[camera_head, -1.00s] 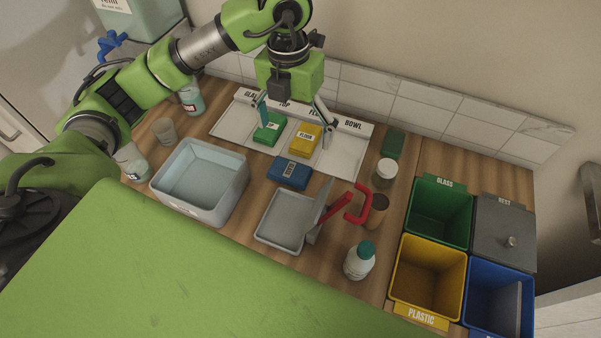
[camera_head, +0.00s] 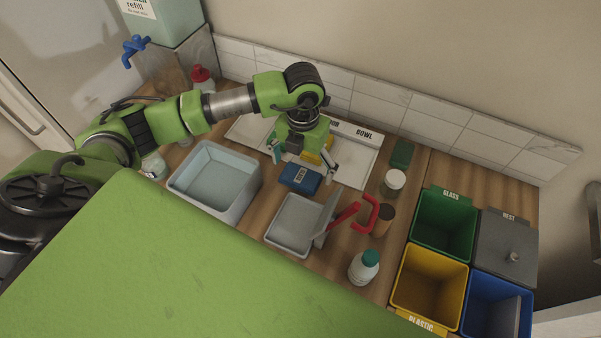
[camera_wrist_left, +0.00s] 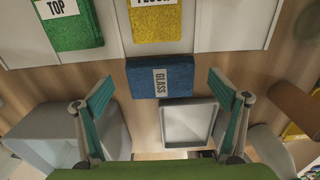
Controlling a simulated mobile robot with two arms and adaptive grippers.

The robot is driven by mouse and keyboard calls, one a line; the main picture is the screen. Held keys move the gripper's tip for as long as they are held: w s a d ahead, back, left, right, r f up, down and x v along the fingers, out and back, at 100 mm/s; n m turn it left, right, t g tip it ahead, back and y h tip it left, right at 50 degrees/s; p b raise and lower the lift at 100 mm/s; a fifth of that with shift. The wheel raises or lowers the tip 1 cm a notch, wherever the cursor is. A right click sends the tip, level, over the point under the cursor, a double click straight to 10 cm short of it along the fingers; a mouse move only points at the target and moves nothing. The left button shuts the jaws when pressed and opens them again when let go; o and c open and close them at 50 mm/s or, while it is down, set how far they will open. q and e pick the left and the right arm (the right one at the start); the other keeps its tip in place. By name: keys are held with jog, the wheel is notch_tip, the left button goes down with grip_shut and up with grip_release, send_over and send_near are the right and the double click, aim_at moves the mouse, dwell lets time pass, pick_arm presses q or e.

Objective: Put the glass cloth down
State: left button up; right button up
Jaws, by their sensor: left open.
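The glass cloth (camera_head: 299,179) is a folded blue block with a white label. It lies flat on the wooden counter, just in front of the white labelled tray. In the left wrist view the cloth (camera_wrist_left: 160,78) shows its GLASS label. My left gripper (camera_head: 303,166) is open and empty, pointing down above the cloth. In the left wrist view its fingers (camera_wrist_left: 162,95) stand apart on either side of the cloth, not visibly touching it. The white tray (camera_head: 357,170) holds a green TOP cloth (camera_wrist_left: 70,25) and a yellow FLOOR cloth (camera_wrist_left: 160,20). My right gripper is not in view.
A white bottle (camera_head: 363,268) and a white-lidded jar (camera_head: 393,182) stand right, beside green (camera_head: 443,222) and yellow (camera_head: 428,284) bins.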

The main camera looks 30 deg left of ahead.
pick_arm(q)
jog(key=shift+f, duration=0.6)
jog(key=c, duration=1.2)
jog(key=shift+r, duration=0.15)
